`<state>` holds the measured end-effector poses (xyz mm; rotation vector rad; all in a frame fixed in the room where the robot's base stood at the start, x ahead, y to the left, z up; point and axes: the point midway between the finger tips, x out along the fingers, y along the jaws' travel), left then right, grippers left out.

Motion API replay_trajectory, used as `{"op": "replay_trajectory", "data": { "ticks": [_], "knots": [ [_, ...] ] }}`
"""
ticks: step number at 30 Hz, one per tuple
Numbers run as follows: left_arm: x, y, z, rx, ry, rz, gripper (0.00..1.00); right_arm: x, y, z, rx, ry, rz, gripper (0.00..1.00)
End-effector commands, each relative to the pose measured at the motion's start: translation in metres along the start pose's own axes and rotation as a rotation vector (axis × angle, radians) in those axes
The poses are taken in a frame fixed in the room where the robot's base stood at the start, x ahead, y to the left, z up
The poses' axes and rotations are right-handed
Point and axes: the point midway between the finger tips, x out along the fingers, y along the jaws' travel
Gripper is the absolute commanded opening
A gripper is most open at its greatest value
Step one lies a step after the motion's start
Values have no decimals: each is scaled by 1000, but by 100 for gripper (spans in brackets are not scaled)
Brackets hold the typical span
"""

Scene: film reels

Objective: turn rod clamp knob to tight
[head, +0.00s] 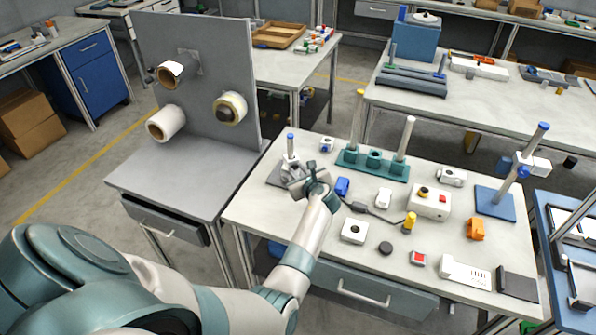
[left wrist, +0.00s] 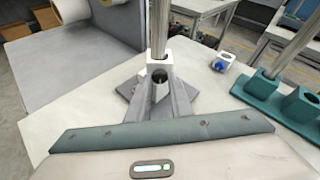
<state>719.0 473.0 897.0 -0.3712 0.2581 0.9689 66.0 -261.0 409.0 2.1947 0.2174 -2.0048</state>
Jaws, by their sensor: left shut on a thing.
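The rod also shows in the left wrist view (left wrist: 159,28). A white rod clamp (left wrist: 160,58) sits around the rod, low above the grey base (left wrist: 127,88). My left gripper (head: 298,178) is at the front of this clamp. Its fingers (left wrist: 161,92) are shut on the clamp's knob, of which only a dark part shows between them. The fingers hide the rest, so I cannot tell how far it is turned. My right gripper is not in view.
A teal rack (head: 372,165) with upright rods stands right of the stand. A small white block with a blue knob (head: 326,144) is close behind. A blue-based stand (head: 495,204) and several small parts are farther right. A grey panel (head: 200,75) with rolls stands left.

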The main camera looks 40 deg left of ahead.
Motion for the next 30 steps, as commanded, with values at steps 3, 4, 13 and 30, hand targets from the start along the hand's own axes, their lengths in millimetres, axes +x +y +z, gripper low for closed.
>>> {"op": "replay_trajectory", "data": {
  "ticks": [3,4,13,30],
  "knots": [
    [0,0,1,18,0,7,0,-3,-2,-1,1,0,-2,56],
    [0,0,1,25,0,10,0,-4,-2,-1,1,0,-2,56],
    [-1,-2,3,160,0,66,0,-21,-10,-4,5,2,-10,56],
    [1,-5,-1,515,1,214,0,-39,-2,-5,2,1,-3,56]
  ]
}}
